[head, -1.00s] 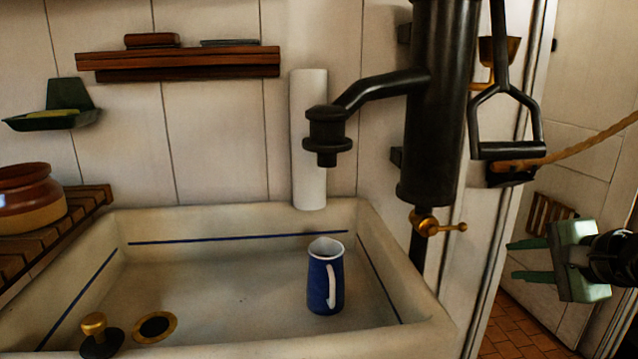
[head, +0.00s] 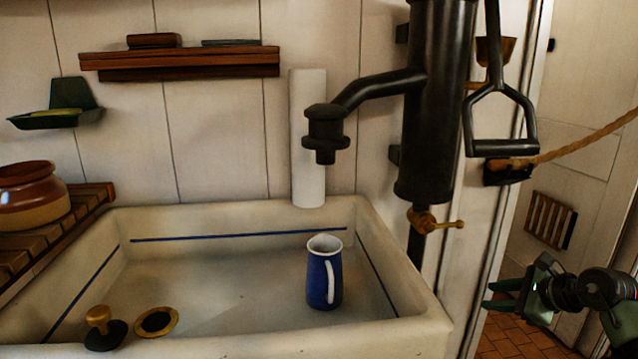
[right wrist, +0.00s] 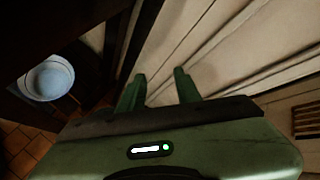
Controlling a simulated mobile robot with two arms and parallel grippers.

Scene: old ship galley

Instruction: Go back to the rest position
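My right gripper (head: 492,295) is at the lower right of the head view, to the right of the sink and apart from it. In the right wrist view its two green fingers (right wrist: 160,90) stand apart with nothing between them, so it is open and empty. My left gripper is not in view. A blue jug (head: 318,280) with a white rim and handle stands upright in the sink (head: 225,215), below the pump spout and near the right wall.
A black pump (head: 435,110) with a brass tap (head: 432,221) rises at the sink's right corner. A rope (head: 585,140) runs right from near its handle. A brown pot (head: 32,198) stands on a slatted board at left. A pale bowl (right wrist: 49,78) shows in the right wrist view.

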